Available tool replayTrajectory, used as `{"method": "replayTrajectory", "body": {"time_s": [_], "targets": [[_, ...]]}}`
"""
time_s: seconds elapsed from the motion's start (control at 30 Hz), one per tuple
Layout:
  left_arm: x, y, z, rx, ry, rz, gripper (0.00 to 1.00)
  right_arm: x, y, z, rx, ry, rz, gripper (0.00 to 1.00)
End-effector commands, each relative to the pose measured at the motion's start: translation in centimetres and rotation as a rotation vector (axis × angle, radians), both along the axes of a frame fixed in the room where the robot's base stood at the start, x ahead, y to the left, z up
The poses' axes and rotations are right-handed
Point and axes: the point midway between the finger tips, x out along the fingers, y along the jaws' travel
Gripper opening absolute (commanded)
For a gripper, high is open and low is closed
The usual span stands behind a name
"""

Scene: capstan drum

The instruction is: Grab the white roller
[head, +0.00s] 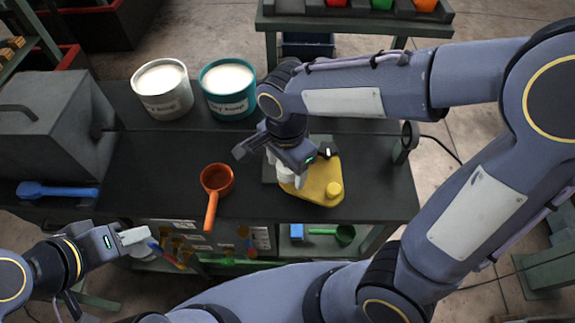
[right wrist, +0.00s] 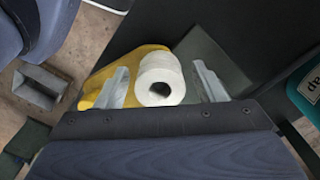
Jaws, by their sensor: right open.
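The white roller (right wrist: 163,67), a short cylinder with a dark hole in its end, shows in the right wrist view between the two grey fingers of my right gripper (right wrist: 162,86). The fingers are apart, with a gap on each side of the roller. In the head view my right gripper (head: 288,172) points down over the bench at the yellow base plate (head: 322,177); the arm and jaws mostly hide the roller there. My left gripper (head: 133,237) is at lower left, off the bench's front edge, away from the roller; its jaw opening is unclear.
An orange scoop (head: 212,183) lies left of the yellow plate. White (head: 163,106) and teal (head: 228,110) tubs stand at the back. A grey box (head: 50,130) and blue scoop (head: 57,190) are at left. Bare bench (head: 145,180) lies between.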

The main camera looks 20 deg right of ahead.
Motion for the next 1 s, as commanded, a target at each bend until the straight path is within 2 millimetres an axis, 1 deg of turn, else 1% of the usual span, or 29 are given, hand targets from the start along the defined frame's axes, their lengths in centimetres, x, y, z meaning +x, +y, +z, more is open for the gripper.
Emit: {"method": "replayTrajectory", "body": {"time_s": [0.17,0.2,0.57,0.83,1.0], "targets": [[0.0,0.0,0.0,0.000,0.000,0.000,0.36,0.0,0.0,-0.1,0.000,-0.001,-0.001,0.63],[0.0,0.0,0.0,0.000,0.000,0.000,0.36,0.0,0.0,-0.1,0.000,-0.001,-0.001,0.62],[0.0,0.0,0.0,0.000,0.000,0.000,0.36,0.0,0.0,0.0,0.000,-0.001,0.000,0.15],[0.0,0.0,0.0,0.000,0.000,0.000,0.36,0.0,0.0,0.1,0.001,-0.002,0.000,0.15],[0.0,0.0,0.0,0.000,0.000,0.000,0.36,0.1,0.0,1.1,0.002,-0.004,0.000,0.15]]}}
